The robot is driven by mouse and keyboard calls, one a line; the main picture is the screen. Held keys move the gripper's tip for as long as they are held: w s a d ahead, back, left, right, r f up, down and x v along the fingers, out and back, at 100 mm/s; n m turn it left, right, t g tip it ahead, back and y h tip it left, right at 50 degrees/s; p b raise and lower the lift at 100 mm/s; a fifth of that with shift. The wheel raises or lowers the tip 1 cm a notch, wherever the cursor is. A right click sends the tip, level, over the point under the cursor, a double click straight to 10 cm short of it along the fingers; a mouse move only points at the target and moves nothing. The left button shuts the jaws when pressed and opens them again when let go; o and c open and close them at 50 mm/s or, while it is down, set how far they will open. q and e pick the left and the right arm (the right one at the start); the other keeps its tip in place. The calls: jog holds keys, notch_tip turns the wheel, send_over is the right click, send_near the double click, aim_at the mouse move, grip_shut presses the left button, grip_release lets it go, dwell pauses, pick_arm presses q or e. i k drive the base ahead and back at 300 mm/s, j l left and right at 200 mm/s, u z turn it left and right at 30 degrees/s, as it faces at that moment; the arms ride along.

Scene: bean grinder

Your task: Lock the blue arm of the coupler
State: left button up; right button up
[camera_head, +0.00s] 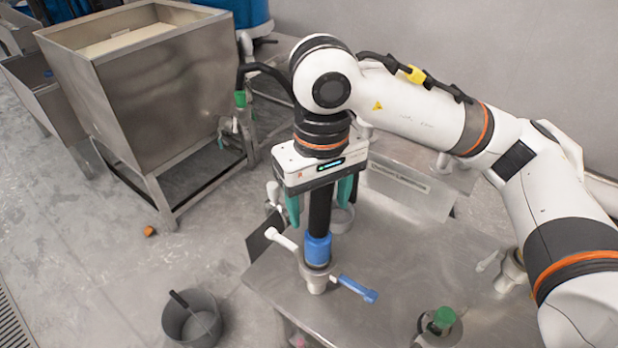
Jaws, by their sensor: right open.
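The coupler (316,276) stands upright on the steel table, with a blue collar (318,249) and a black hose (320,208) rising from it. Its blue arm (357,289) sticks out to the lower right, away from the coupler body. Its white arm (281,239) sticks out to the upper left. My right gripper (318,208) is above the coupler, pointing down. Its two green fingers are apart, one on each side of the black hose. I cannot tell whether either finger touches the hose. My left gripper is not in view.
A steel hopper (150,90) stands at the back left. A grey bucket (193,322) sits on the floor.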

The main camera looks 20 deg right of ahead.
aim_at(370, 295)
jog(key=k+j, duration=0.2)
jog(key=k, duration=0.3)
jog(key=k+j, duration=0.2)
jog(key=k, duration=0.25)
